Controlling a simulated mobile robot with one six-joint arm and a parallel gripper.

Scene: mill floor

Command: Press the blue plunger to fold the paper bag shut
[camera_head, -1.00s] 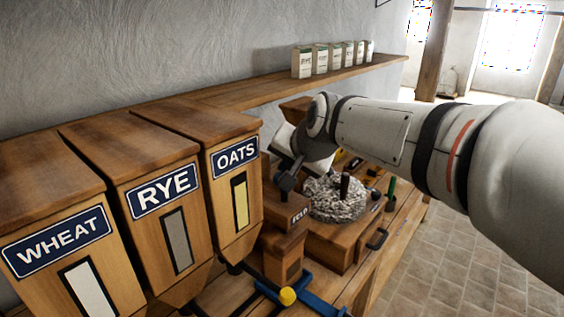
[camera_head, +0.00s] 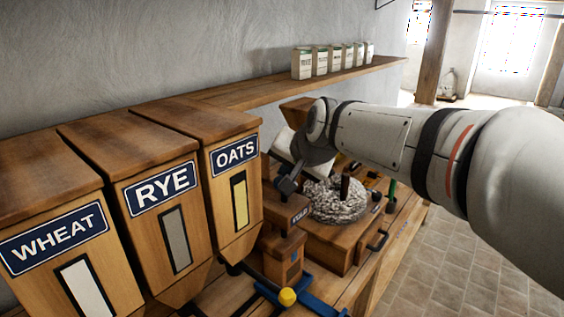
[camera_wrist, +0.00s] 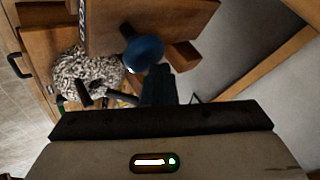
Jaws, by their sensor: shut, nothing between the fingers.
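The blue plunger (camera_wrist: 142,48) has a round knob and stands out from the wooden fold station in the wrist view. In the head view I cannot make it out; my gripper covers that spot. The wooden block with the FOLD label (camera_head: 299,214) stands right of the OATS bin. My gripper (camera_head: 285,187) is shut and empty, pointing down just above this block. In the wrist view its dark fingertips (camera_wrist: 158,76) are close beside the knob; I cannot tell whether they touch it. I cannot make out a paper bag at the station.
The WHEAT (camera_head: 55,237), RYE (camera_head: 161,188) and OATS (camera_head: 236,152) bins stand left of my gripper. A grey millstone (camera_head: 338,212) lies right of the station. Several small bags (camera_head: 320,62) line the shelf. A blue bar with a yellow knob (camera_head: 287,297) lies below.

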